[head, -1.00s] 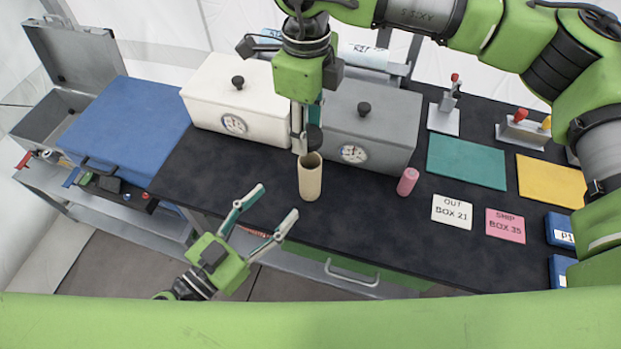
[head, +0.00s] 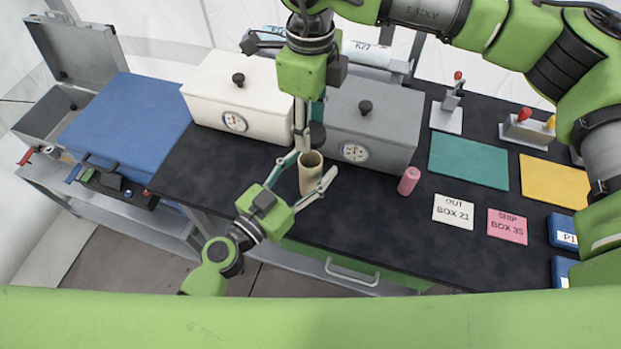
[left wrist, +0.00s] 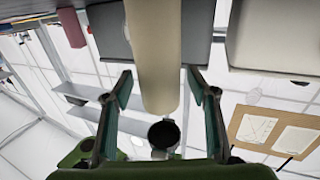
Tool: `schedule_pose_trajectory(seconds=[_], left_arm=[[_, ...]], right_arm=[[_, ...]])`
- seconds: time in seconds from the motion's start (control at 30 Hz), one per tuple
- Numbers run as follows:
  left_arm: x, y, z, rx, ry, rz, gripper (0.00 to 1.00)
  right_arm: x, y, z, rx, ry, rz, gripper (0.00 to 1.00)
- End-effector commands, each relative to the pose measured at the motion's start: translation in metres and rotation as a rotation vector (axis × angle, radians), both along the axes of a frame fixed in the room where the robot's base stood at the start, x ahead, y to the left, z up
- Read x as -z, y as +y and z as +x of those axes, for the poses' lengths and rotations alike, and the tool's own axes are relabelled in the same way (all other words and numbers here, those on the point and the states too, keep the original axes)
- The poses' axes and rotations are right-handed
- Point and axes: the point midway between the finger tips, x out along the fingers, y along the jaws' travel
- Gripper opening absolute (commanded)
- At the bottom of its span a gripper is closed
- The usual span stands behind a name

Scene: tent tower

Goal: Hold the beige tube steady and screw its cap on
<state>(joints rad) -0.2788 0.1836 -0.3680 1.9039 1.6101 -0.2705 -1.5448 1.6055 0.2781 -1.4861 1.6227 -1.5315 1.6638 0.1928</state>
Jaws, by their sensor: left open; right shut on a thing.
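The beige tube (head: 311,178) stands upright and open-topped on the black bench top. Its pale body also shows in the left wrist view (left wrist: 157,55). My left gripper (head: 308,171) is open, with one finger on each side of the tube; in the left wrist view the fingers stand apart from it, with gaps on both sides. My right gripper (head: 305,128) points down above the tube and is shut on the dark round cap (head: 318,135). The cap is just above the tube's mouth, apart from it, and shows in the left wrist view (left wrist: 164,135).
A white box (head: 215,105) and a grey box (head: 395,135), both with gauges, stand behind the tube. A pink cylinder (head: 409,181) stands to its right. Cards, a teal mat (head: 468,161) and a yellow mat (head: 550,182) lie further right. A blue case (head: 125,125) is at left.

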Motion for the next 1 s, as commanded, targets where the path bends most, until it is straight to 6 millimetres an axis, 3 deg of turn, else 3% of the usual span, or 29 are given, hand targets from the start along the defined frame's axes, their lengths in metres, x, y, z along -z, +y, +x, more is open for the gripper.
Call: schedule_pose_trajectory(seconds=[0.23, 0.27, 0.43, 0.47, 0.67, 1.0], left_arm=[[0.0, 0.0, 0.0, 0.0, 0.001, -0.001, 0.53], [0.0, 0.0, 0.0, 0.0, 0.001, -0.001, 0.48], [0.0, 0.0, 0.0, 0.0, 0.001, -0.001, 0.04], [0.0, 0.0, 0.0, 0.0, 0.001, -0.001, 0.0], [0.0, 0.0, 0.0, 0.0, 0.001, -0.001, 0.0], [0.0, 0.0, 0.0, 0.0, 0.001, -0.001, 0.0]], right_arm=[[0.0, 0.0, 0.0, 0.0, 0.0, 0.0, 0.28], [0.0, 0.0, 0.0, 0.0, 0.0, 0.0, 0.28], [0.0, 0.0, 0.0, 0.0, 0.0, 0.0, 0.28], [0.0, 0.0, 0.0, 0.0, 0.0, 0.0, 0.28], [0.008, 0.0, 0.0, 0.0, 0.002, -0.001, 0.28], [0.049, 0.001, 0.0, 0.0, 0.002, -0.002, 0.28]])
